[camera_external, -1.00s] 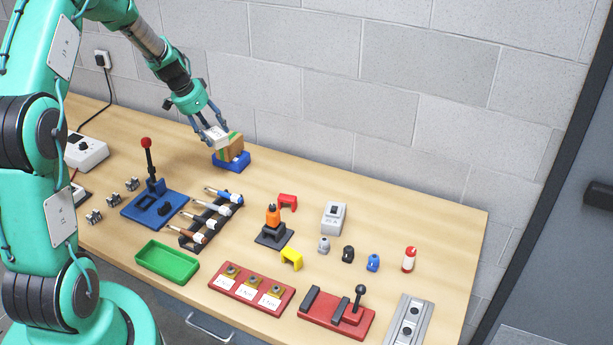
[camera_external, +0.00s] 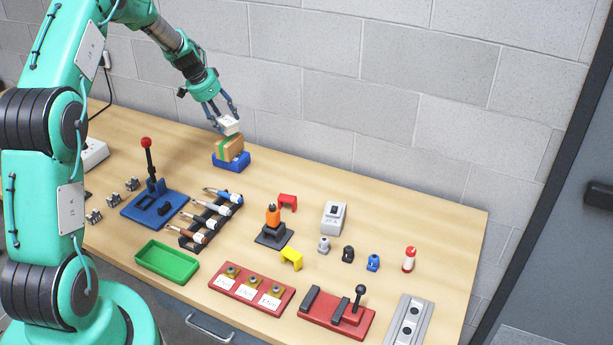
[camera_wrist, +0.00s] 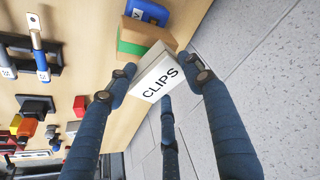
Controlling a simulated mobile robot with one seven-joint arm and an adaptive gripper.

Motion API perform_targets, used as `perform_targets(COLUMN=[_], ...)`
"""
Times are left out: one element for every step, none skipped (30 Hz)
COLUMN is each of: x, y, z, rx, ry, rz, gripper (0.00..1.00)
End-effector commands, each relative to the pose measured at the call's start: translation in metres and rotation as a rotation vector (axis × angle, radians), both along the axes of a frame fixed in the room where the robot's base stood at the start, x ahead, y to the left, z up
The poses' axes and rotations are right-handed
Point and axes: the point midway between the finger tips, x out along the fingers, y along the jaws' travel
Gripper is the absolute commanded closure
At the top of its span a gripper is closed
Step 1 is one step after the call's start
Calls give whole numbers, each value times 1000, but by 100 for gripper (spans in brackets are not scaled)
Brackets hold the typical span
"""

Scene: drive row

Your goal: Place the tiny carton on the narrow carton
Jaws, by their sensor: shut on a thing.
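The tiny carton (camera_external: 229,125) is white, and its face reads "CLIPS" in the wrist view (camera_wrist: 160,78). My gripper (camera_external: 222,119) is shut on it, with fingers on both sides in the wrist view (camera_wrist: 163,84). In the wrist view the brown carton (camera_wrist: 146,32) shows just beyond the held white one. The white carton is over the brown one's top and slightly tilted. I cannot tell whether they touch.
A rack of screwdrivers (camera_external: 207,218) and a blue lever press (camera_external: 154,205) stand in front of the holder. A green tray (camera_external: 167,261) is near the table's front edge. The block wall (camera_external: 340,110) is close behind.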

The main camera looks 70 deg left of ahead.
Motion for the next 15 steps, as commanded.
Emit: perform_targets(x=[0, 0, 0, 0, 0, 0, 0, 0, 0, 0, 0, 0, 0, 0, 0], y=[0, 0, 0, 0, 0, 0, 0, 0, 0, 0, 0, 0, 0, -1, 0], z=[1, 1, 1, 1, 1, 0, -1, -3, -5, -8, -11, -16, -19, -23, -27], rx=[1, 1, 1, 1, 1, 1, 0, 0, 0, 0, 0, -1, -2, -2, -1], ry=[-1, -1, -1, -1, -1, 0, 0, 0, 0, 0, 0, 1, 1, 1, 0], rz=[0, 0, 0, 0, 0, 0, 0, 0, 0, 0, 0, 1, 1, 1, 1], gripper=[80, 80, 80, 80, 80, 80, 80, 80, 80, 80, 80, 80, 80, 80, 80])
